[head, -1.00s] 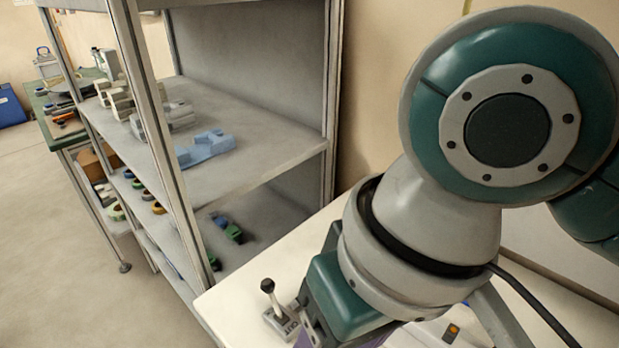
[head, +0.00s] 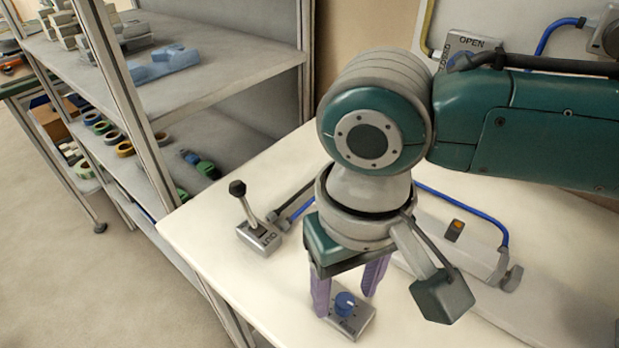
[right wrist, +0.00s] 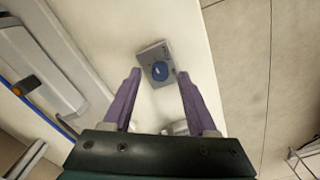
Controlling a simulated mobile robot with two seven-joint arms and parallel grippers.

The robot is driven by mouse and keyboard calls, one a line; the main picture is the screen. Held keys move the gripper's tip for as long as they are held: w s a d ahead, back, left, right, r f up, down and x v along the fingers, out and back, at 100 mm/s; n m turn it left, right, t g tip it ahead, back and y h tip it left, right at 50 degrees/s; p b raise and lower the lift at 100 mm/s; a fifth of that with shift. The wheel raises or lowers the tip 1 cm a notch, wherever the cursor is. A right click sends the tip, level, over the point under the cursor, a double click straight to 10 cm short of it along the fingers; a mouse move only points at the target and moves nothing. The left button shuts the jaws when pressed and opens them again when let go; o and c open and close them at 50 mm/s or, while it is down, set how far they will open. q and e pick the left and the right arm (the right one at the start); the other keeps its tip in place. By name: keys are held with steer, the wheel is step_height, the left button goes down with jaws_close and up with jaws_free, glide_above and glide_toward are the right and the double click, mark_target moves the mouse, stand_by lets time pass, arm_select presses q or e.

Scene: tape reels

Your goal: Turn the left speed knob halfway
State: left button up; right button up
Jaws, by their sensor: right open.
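A blue speed knob (head: 346,302) with a white pointer mark sits on a small grey box (head: 354,322) near the table's front edge. It also shows in the right wrist view as a blue knob (right wrist: 160,71) on its grey box (right wrist: 150,52). My right gripper (head: 347,296) points down over the box, with its purple fingers open and apart. In the wrist view its fingertips (right wrist: 160,75) lie on either side of the knob with gaps visible. I cannot tell whether the tips are level with the knob. My left gripper is not in view.
A black-topped lever (head: 238,188) on a grey base (head: 262,239) stands to the left. A grey housing with an orange switch (head: 455,229) and a blue hose (head: 480,217) lie behind the gripper. Metal shelving (head: 235,70) stands left of the white table (head: 210,215).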

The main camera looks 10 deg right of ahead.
steer(key=shift+f, duration=0.5)
steer(key=shift+c, duration=0.2)
jaws_close()
